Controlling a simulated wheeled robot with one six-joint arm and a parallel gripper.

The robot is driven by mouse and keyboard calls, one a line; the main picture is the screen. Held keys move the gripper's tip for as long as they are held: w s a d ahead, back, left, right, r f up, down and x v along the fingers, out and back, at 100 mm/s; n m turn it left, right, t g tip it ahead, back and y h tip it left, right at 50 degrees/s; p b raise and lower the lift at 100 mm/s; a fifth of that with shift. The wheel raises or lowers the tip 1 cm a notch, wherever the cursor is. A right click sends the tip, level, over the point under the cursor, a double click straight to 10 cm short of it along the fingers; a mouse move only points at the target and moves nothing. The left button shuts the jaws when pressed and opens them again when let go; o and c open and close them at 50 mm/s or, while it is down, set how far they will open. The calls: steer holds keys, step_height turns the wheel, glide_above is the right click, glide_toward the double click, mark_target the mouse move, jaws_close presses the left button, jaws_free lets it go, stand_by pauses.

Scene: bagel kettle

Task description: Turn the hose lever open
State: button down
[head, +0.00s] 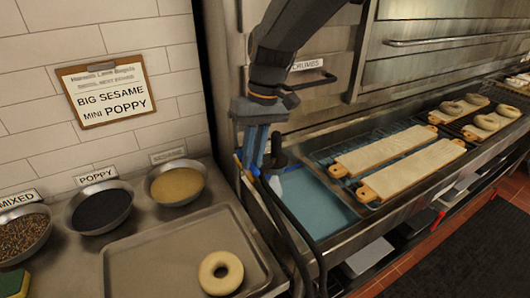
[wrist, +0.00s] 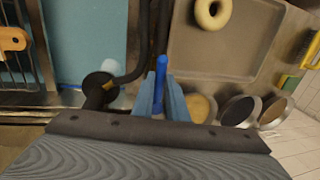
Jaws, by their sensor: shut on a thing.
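The hose lever is a blue handle (wrist: 161,66), seen in the wrist view standing up between my finger pads. My gripper (wrist: 161,98) is shut on it, with one pale blue finger on each side. In the head view my gripper (head: 256,168) points down at the left edge of the sink, and its fingers mostly hide the lever. The black hose (head: 285,232) runs down from beside the gripper over the sink's front edge. The hose also shows in the wrist view (wrist: 143,35). The lever's exact angle is hard to tell.
Blue water (head: 312,205) lies right of the gripper. Long wooden boards (head: 400,157) rest on a rack beyond it. A steel tray (head: 140,265) with one bagel (head: 221,272) and several topping bowls (head: 176,183) stand left. A sign (head: 105,92) hangs on the wall.

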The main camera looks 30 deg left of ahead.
steer(key=shift+w+r, duration=0.1)
stand_by(0.3)
steer(key=c, duration=1.7)
jaws_free()
steer(key=shift+c, duration=0.2)
step_height(320, 180, up, 8)
steer(key=w+b, duration=0.1)
steer(key=b, duration=0.1)
steer(key=shift+w+d+f, duration=0.15)
steer(key=shift+d+f, duration=0.05)
steer(key=shift+d, duration=0.25)
